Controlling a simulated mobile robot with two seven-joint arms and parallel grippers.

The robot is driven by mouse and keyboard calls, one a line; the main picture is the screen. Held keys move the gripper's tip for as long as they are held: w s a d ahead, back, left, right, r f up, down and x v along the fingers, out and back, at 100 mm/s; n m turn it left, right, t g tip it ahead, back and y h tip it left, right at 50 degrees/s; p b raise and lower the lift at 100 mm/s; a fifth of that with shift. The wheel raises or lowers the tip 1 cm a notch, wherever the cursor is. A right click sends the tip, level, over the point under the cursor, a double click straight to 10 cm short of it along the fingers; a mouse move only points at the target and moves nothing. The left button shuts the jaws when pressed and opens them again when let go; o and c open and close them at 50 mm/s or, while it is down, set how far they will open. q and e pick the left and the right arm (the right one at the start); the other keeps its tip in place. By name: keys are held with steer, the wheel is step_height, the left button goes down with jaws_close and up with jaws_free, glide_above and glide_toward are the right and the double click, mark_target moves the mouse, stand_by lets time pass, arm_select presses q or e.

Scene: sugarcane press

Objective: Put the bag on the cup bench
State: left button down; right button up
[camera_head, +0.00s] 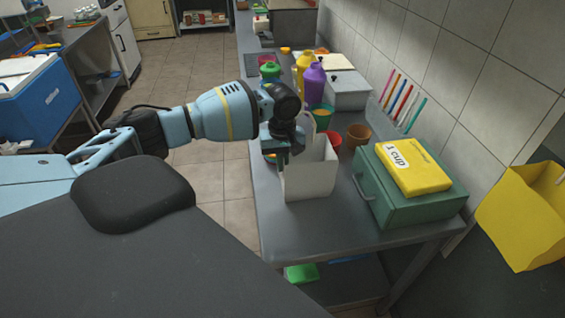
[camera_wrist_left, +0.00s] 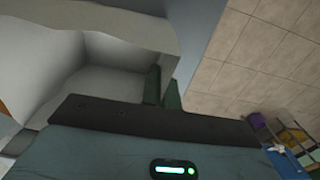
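The white open-topped bag (camera_head: 310,178) is upright at the near left part of the steel bench (camera_head: 340,228). I cannot tell whether its base touches the bench top. My left gripper (camera_head: 283,150) is at the bag's far left edge, pointing down. In the left wrist view, the gripper's two fingers (camera_wrist_left: 162,90) are close together on either side of the wall of the bag (camera_wrist_left: 105,52), whose inside shows at left. The fingertips are partly hidden in the head view. My right gripper is in neither view.
A green box (camera_head: 408,200) with a yellow "1 cup" pack (camera_head: 412,168) stands right of the bag. Cups (camera_head: 358,135), a purple bottle (camera_head: 314,84) and straws (camera_head: 400,100) stand behind. A yellow container (camera_head: 525,215) is at far right. Bare bench lies in front of the bag.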

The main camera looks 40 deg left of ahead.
arm_select(q)
steer(key=shift+f, duration=0.1)
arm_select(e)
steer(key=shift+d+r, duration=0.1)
arm_select(q)
steer(key=c, duration=1.7)
jaws_free()
step_height(320, 180, up, 12)
steer(key=shift+f+p, duration=0.25)
steer(key=shift+p, duration=0.3)
steer(key=shift+r, duration=0.4)
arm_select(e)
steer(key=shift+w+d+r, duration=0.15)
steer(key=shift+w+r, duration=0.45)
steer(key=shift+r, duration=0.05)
